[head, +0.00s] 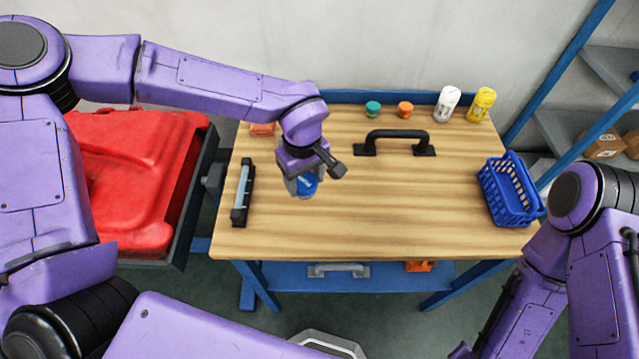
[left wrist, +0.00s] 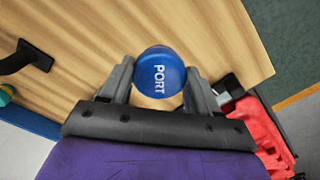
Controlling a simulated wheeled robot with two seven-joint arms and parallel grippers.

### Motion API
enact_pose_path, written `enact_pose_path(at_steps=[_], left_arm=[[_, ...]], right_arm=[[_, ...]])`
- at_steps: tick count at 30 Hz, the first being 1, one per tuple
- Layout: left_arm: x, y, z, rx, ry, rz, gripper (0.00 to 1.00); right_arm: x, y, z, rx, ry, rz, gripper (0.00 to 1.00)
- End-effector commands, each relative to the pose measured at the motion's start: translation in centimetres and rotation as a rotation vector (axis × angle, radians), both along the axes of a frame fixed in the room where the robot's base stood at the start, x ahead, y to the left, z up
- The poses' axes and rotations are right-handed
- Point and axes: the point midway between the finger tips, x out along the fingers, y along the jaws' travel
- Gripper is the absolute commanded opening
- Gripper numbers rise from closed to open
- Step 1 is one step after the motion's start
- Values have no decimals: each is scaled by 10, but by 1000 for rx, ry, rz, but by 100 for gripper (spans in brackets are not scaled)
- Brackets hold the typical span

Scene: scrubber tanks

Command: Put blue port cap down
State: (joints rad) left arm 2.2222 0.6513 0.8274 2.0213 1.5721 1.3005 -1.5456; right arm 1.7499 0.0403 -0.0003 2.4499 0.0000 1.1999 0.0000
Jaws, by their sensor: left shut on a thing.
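The blue port cap (left wrist: 160,72) is round, with the word PORT in white on its top. My left gripper (left wrist: 158,90) is shut on it, with one finger on each side of the cap. In the head view the blue cap (head: 306,184) shows below my left gripper (head: 304,178), over the left-middle part of the wooden workbench (head: 400,215). I cannot tell whether the cap touches the bench top. My right arm shows at the right edge of the head view, but its gripper is out of view.
A level-like tool (head: 242,193) lies left of the cap. A black handle (head: 394,143), green cap (head: 373,109), orange cap (head: 405,109), white bottle (head: 446,104) and yellow bottle (head: 481,104) are at the back. A blue basket (head: 508,190) stands right. The bench's middle front is clear. A red machine (head: 135,175) stands left.

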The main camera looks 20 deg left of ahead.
Motion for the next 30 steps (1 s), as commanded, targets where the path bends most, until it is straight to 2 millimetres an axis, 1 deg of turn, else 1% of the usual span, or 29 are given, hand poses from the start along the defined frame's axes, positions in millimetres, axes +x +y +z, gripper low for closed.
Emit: enact_pose_path(at_steps=[1,3,8,13,15,23,24,26,27,30], left_arm=[[4,-6,-8,2,2,-2,22],[9,-12,-17,1,1,-1,22],[15,-21,-29,0,0,-2,22],[15,-22,-57,0,0,-4,22],[16,-21,-60,-1,-2,-3,22],[15,-21,-62,-1,-1,-2,22],[15,-21,-63,-1,-1,-2,64],[16,-21,-63,-1,-2,-2,84],[15,-21,-63,-1,-2,-2,87],[16,-21,-63,-1,-2,-2,87]], right_arm=[[0,0,3,0,0,0,43],[0,0,4,1,-1,0,43],[0,0,6,0,0,0,43],[0,0,9,0,0,0,43],[0,0,9,0,0,0,43],[0,0,8,0,0,0,43],[0,0,8,0,0,0,43],[0,0,8,0,0,0,43],[0,0,8,0,0,0,43],[0,0,8,0,0,0,43]])
